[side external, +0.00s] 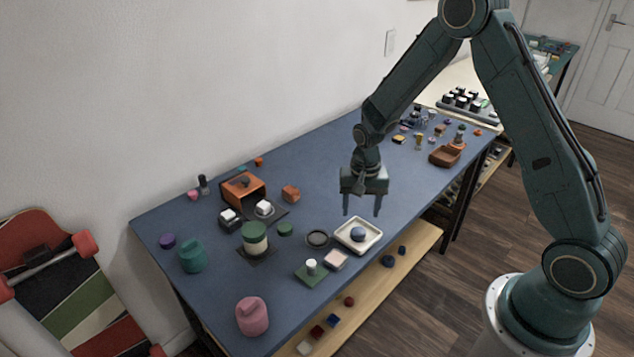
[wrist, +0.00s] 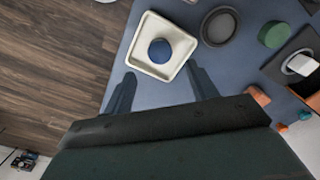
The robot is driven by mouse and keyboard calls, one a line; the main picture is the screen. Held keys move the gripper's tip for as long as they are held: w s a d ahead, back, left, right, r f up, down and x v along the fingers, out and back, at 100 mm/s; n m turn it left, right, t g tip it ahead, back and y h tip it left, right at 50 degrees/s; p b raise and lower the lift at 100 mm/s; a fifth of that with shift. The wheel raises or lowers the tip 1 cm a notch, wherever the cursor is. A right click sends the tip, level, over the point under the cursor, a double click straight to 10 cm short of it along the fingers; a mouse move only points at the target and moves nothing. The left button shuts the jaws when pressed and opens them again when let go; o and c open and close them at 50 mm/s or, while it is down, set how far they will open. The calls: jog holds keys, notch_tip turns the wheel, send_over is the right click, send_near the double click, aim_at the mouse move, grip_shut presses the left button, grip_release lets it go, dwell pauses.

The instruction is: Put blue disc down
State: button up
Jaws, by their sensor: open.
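The blue disc (side external: 358,233) lies in a white square tray (side external: 344,244) near the front edge of the blue table. My gripper (side external: 361,213) is open and empty, above the table and close to the tray. In the wrist view my gripper's (wrist: 160,82) two fingers are spread apart, with the tray beyond their tips. Nothing hides the disc.
A dark round dish (side external: 317,238) sits left of the tray, and a green disc (side external: 286,229) lies beyond it. A green board (side external: 312,273) with a white knob and a pink block (side external: 336,260) are in front.

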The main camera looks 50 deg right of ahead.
jog(key=shift+r, duration=2.8)
jog(key=s+a+r+n+t, duration=0.15)
jog(key=s+r, duration=0.25)
jog(key=r, duration=0.4)
jog(key=s+a+r+n+t, duration=0.1)
jog(key=s+a+r+n, duration=0.3)
jog(key=r, duration=0.5)
jog(key=s+r+n+t, duration=0.1)
jog(key=s+r+n, duration=0.1)
jog(key=s, duration=0.6)
jog(key=s+a+r+n+t, duration=0.1)
jog(key=s+r+n+t, duration=0.1)
jog(key=s, duration=0.6)
jog(key=shift+a+r, duration=0.15)
jog(key=shift+r, duration=0.75)
